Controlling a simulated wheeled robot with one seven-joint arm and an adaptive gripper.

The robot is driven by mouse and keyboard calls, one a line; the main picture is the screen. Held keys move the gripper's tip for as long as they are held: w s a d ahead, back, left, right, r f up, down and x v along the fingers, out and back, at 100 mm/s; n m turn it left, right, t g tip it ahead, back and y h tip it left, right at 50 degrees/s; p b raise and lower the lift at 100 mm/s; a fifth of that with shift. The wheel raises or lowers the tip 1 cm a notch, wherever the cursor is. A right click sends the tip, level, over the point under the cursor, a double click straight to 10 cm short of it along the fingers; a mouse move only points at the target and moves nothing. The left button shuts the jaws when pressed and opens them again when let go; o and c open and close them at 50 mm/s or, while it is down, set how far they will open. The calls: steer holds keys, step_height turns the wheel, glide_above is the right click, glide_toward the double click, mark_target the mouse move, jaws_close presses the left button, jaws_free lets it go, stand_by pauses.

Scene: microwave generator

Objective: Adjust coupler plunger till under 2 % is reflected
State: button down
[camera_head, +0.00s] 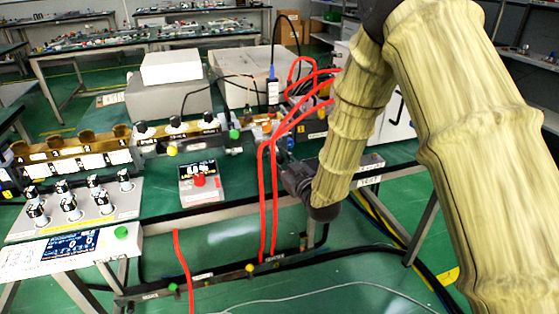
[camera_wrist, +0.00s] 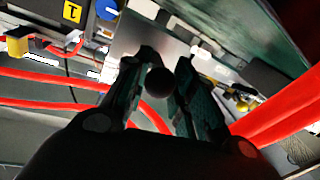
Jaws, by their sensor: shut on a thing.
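In the wrist view my gripper (camera_wrist: 160,72) has its two dark fingers on either side of a dark round knob (camera_wrist: 158,83), shut on it. I take this knob to be the coupler plunger's end; its shaft is hidden. In the head view my gripper (camera_head: 287,158) is at the right end of the bench apparatus, partly hidden by my arm and red hoses. A small meter box (camera_head: 200,188) with a dark display (camera_head: 199,168) and a red button stands on the bench. Its display shows a percent figure that is too small to read surely.
Red hoses (camera_head: 268,200) run close beside my gripper and hang over the bench's front. A control panel (camera_head: 75,210) with several knobs stands at the left. A brass-coloured row of blocks (camera_head: 70,155) lies behind it. Grey and white boxes (camera_head: 171,67) stand at the back.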

steer(key=shift+v, duration=1)
steer(key=shift+s+a, duration=0.1)
steer(key=shift+a, duration=0.05)
steer(key=c, duration=1.1)
jaws_free()
steer(key=shift+c, duration=0.2)
steer(key=v, duration=1.2)
